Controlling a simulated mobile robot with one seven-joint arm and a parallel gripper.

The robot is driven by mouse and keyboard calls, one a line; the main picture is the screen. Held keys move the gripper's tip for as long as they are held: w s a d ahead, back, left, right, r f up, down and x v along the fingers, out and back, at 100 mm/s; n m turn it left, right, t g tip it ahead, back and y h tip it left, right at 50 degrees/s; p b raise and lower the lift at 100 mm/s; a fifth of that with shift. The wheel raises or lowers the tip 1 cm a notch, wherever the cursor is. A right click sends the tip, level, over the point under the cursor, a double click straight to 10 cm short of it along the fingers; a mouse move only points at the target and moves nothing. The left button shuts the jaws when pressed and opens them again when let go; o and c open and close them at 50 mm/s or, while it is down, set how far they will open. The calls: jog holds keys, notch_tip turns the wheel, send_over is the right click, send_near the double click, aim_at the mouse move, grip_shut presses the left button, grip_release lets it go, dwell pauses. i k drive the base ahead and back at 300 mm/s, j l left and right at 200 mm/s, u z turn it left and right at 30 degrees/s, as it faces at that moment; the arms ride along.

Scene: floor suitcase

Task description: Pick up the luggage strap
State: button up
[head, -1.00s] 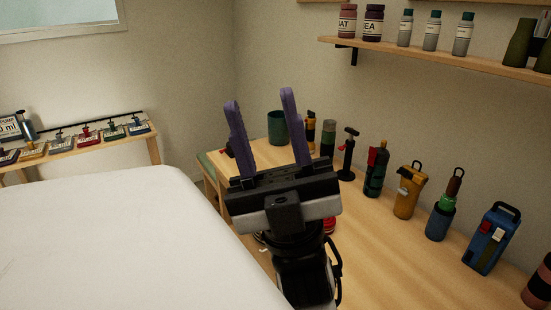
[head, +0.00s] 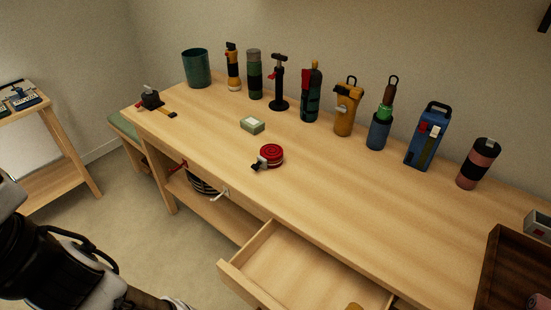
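The luggage strap looks to be the red rolled coil with a dark buckle (head: 270,155), lying on the wooden workbench (head: 330,190) near its front edge, behind the open drawer. Nothing touches it from above. My arm (head: 60,265) shows at the lower left, in front of the bench and well apart from the strap. My gripper's fingers are outside the picture now.
A dark item with a yellow strip (head: 153,101) lies at the left end. Bottles and tools line the back, including a black pump (head: 279,85). The drawer (head: 268,260) is open. A dark wooden tray (head: 490,265) stands right.

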aim_at(271, 156)
jog(key=i+j, duration=0.2)
jog(key=j, duration=0.2)
jog(key=i+j, duration=0.2)
jog(key=j, duration=0.2)
jog(key=i+j, duration=0.15)
jog(key=j, duration=0.2)
jog(key=i+j, duration=0.2)
jog(key=j, duration=0.2)
jog(key=i+j, duration=0.2)
jog(key=j, duration=0.2)
jog(key=i+j+z, duration=0.1)
jog(key=j, duration=0.3)
jog(key=i+z, duration=0.1)
jog(key=z, duration=0.65)
jog(key=i+z, duration=0.15)
jog(key=z, duration=0.2)
jog(key=i, duration=0.35)
jog(key=j+z, duration=0.05)
